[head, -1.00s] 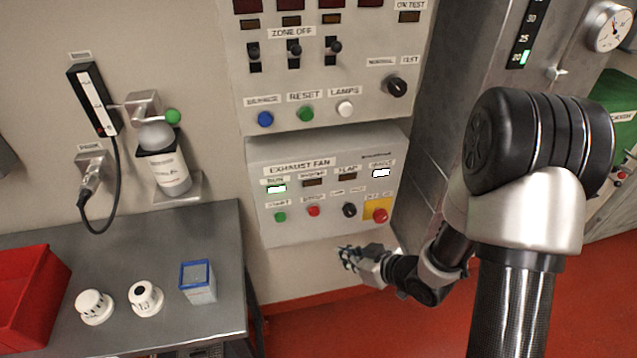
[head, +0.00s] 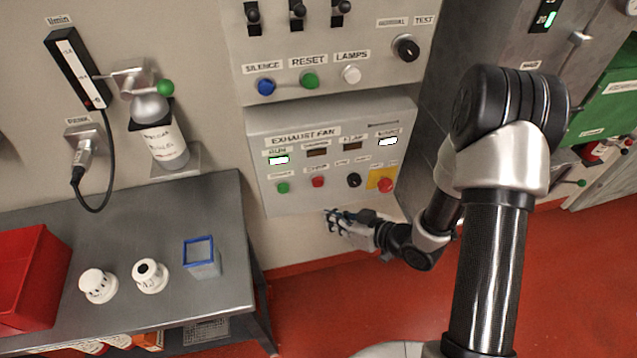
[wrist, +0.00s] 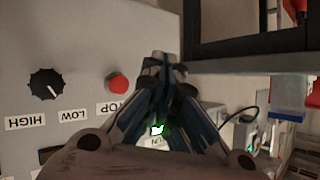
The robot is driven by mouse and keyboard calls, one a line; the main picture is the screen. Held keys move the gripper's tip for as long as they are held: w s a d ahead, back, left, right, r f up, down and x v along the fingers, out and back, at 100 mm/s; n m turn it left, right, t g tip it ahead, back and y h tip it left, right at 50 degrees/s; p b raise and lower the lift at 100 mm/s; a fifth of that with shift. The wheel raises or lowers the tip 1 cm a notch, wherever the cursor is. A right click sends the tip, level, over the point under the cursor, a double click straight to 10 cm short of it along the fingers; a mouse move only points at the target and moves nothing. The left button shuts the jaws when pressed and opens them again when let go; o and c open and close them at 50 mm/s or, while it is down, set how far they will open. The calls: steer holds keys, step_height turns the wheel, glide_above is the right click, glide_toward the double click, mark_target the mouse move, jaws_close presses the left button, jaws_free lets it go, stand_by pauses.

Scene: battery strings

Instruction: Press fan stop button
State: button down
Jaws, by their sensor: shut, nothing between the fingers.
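The exhaust fan panel (head: 262,204) is on the wall, with a lit green RUN lamp (head: 278,160). Its red stop button (head: 318,182) sits between the green start button (head: 282,187) and a black knob (head: 353,180). In the wrist view the stop button (wrist: 118,82) shows just left of my fingers, with an upside-down STOP label partly hidden by them. My gripper (head: 332,217) is shut and empty, below the panel's lower edge in the head view. It also shows in the wrist view (wrist: 163,62), apart from the button, hiding the start button.
A red and yellow emergency button (head: 385,184) is at the panel's right. The upper alarm panel (head: 330,90) is above. A metal bench (head: 215,290) with white detectors (head: 98,286), a blue-rimmed box (head: 201,262) and a red bin (head: 30,280) stands at left.

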steer(key=w+a, duration=0.2)
steer(key=w, duration=0.4)
steer(key=shift+w, duration=0.25)
steer(key=shift+w, duration=0.2)
stand_by(1.1)
steer(key=shift+w, duration=0.2)
steer(key=shift+w+a+p, duration=0.25)
steer(key=shift+w+p, duration=0.05)
steer(key=shift+w, duration=0.4)
stand_by(0.9)
steer(key=shift+s+d, duration=0.15)
steer(key=shift+s, duration=0.4)
steer(key=shift+s+d, duration=0.15)
steer(key=shift+s, duration=0.4)
steer(key=s, duration=0.2)
steer(key=s+d, duration=0.1)
steer(key=s, duration=0.1)
steer(key=shift+s+d, duration=0.2)
steer(key=shift+s, duration=0.2)
